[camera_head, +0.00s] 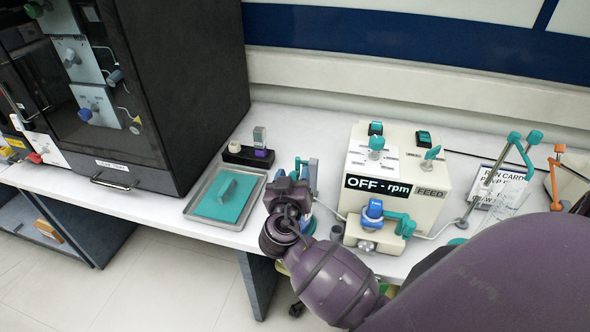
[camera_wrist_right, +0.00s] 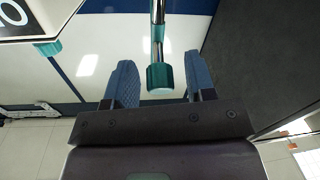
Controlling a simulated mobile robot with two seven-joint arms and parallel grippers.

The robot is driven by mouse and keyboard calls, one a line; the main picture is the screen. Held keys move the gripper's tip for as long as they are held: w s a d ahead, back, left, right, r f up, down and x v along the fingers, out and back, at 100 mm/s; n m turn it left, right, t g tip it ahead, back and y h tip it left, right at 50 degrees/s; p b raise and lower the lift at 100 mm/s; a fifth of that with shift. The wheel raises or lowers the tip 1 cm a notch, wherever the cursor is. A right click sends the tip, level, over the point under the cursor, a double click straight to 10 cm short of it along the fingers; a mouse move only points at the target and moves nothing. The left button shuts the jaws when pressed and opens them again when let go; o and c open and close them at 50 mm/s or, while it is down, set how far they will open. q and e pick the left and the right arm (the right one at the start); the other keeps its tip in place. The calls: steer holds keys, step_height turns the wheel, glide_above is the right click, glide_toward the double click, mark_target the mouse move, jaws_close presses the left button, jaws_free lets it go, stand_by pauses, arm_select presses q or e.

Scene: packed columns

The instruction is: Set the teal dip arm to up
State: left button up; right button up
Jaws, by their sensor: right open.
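A teal-ended metal rod (camera_wrist_right: 159,77) shows between the fingers of my right gripper (camera_wrist_right: 156,88) in the right wrist view. The fingers are open, with a gap on each side of the teal end. In the head view the right gripper (camera_head: 306,168) is between the tray and the OFF-rpm box, with teal parts (camera_head: 298,163) at its fingers; my wrist hides much there. Another teal-jointed arm (camera_head: 515,139) stands on a metal post at the right, above a clear beaker (camera_head: 512,198). I cannot tell which of the two is the dip arm. My left gripper is not in view.
The cream OFF-rpm box (camera_head: 436,208) carries teal switches and a blue knob (camera_head: 373,211). A metal tray (camera_head: 194,208) with a teal pad and a dark cabinet (camera_head: 190,80) are at the left. An orange-jointed arm (camera_head: 556,165) stands at the far right.

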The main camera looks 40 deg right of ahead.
steer(key=shift+x, duration=0.9)
jaws_close()
